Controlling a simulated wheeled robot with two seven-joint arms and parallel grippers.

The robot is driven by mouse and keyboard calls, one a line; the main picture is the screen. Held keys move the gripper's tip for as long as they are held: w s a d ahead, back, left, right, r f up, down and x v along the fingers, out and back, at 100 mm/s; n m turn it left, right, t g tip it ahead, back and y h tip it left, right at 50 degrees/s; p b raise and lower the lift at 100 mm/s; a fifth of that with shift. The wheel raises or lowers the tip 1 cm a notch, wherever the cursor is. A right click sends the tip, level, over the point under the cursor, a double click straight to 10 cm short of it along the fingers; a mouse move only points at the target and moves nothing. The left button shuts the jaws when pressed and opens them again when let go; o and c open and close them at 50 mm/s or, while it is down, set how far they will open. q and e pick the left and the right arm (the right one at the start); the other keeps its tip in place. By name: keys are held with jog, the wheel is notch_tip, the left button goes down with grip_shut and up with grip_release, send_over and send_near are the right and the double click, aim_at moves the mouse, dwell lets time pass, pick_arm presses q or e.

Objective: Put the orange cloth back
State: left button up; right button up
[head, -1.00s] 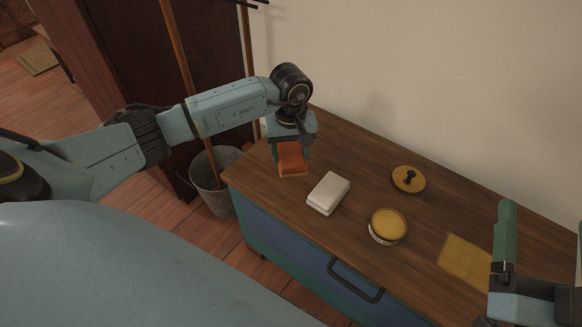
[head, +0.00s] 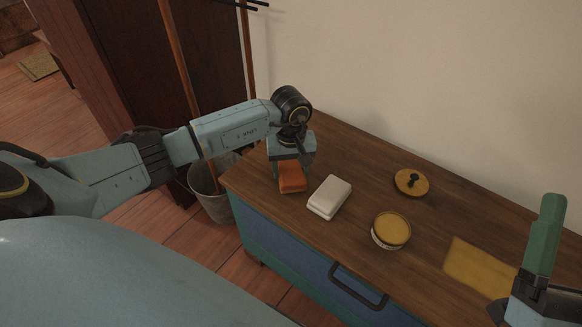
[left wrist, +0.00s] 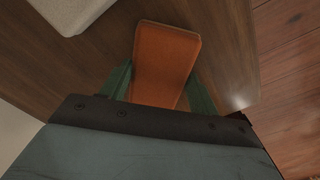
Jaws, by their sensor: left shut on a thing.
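The orange cloth (head: 292,178) is a small folded block at the left end of the wooden cabinet top. My left gripper (head: 290,168) points down over it and is shut on it. In the left wrist view the cloth (left wrist: 164,62) sits between the two green fingers (left wrist: 160,88). The cloth is at or very near the wood; I cannot tell whether it touches. My right gripper (head: 530,262) is at the lower right edge, with one green finger upright in view; its other finger is not seen.
A white folded cloth (head: 329,197) lies just right of the orange one. A round yellow tin (head: 391,230), a yellow lid with a dark knob (head: 411,182) and a flat yellow cloth (head: 477,266) are farther right. A bucket (head: 212,199) stands on the floor left of the cabinet (head: 290,248).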

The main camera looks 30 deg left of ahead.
pick_arm(q)
jog(key=o, duration=1.1)
jog(key=shift+f, duration=0.1)
jog(key=shift+c, duration=0.2)
